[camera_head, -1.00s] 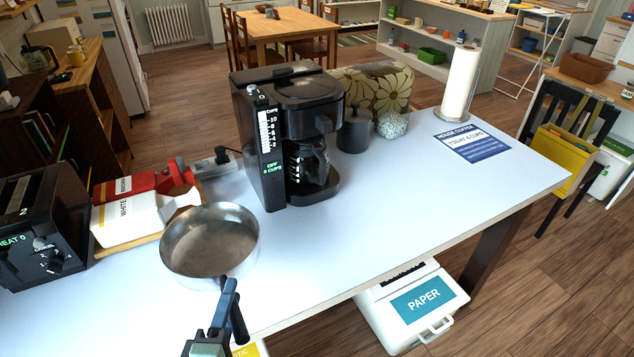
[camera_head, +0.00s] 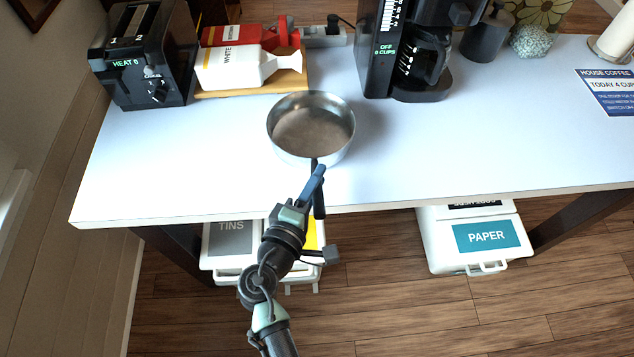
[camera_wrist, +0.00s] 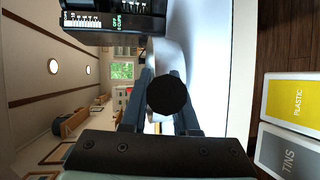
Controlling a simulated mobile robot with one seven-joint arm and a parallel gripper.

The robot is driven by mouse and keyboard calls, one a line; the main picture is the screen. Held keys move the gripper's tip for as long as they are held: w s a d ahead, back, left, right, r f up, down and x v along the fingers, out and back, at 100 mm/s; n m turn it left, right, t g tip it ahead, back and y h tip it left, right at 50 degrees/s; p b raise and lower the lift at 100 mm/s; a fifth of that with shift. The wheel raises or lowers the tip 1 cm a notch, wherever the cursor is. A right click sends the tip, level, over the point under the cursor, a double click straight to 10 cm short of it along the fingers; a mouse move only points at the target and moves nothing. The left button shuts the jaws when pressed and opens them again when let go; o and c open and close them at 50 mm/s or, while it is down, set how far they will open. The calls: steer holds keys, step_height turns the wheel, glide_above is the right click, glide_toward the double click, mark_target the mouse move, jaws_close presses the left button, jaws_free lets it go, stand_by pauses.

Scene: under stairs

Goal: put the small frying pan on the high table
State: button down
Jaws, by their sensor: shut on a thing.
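The small frying pan (camera_head: 312,133) is a round metal pan with a brownish-grey inside. It is over the front part of the white high table (camera_head: 200,185), upright and level. I cannot tell whether its base touches the tabletop. My gripper (camera_head: 316,188) is at the table's front edge, shut on the pan's handle. In the wrist view the dark round end of the handle (camera_wrist: 168,95) shows between the two fingers.
A black toaster (camera_head: 148,60), white and red bottles on a board (camera_head: 245,68), and a coffee maker (camera_head: 410,50) stand behind the pan. Clear tabletop lies left and right of it. Bins marked TINS (camera_head: 230,240) and PAPER (camera_head: 485,240) are below.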

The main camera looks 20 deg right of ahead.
steer(key=shift+w+f, duration=0.15)
steer(key=shift+f, duration=0.45)
steer(key=shift+f, duration=0.2)
steer(key=c, duration=0.7)
jaws_free()
